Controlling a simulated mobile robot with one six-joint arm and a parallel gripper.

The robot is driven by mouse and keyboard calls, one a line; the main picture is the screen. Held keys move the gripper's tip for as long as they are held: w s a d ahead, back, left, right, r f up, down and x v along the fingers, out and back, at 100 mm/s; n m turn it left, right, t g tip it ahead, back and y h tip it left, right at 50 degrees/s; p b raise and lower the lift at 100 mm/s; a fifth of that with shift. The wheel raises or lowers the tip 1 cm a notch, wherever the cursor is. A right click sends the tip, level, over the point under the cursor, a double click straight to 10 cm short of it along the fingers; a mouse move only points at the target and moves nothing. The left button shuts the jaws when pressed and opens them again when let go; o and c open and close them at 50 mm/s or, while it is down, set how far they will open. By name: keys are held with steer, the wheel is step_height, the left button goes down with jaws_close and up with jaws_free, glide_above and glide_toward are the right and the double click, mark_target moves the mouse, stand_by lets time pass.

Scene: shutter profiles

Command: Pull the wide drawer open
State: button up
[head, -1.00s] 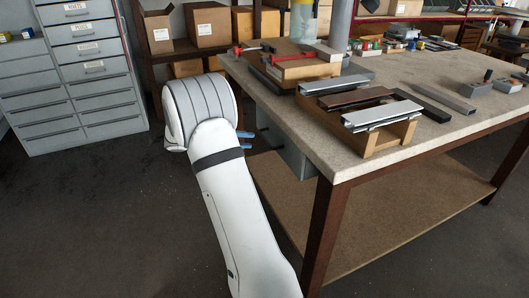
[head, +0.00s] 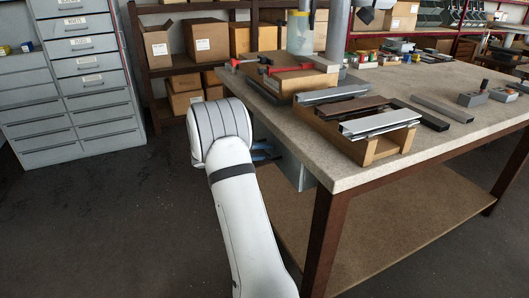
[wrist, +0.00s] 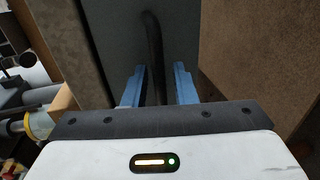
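The wide drawer is the grey box (head: 288,166) under the near edge of the workbench, in the head view. Its grey front (wrist: 112,45) fills the upper middle of the wrist view, with a dark bar handle (wrist: 153,50) running up it. My gripper (wrist: 160,70) is at this front, its two blue fingers apart, one on each side of the handle. Gaps show between the fingers and the handle. In the head view my gripper (head: 262,150) is partly hidden behind my white arm, beside the drawer. The drawer looks shut.
The bench top (head: 350,175) overhangs the drawer, with a brown leg (head: 328,240) and a low shelf (head: 390,235) below. Profiles lie on a wooden block (head: 375,150). A grey cabinet (head: 95,85) stands left; the floor between is clear.

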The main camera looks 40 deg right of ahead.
jaws_close()
stand_by(0.3)
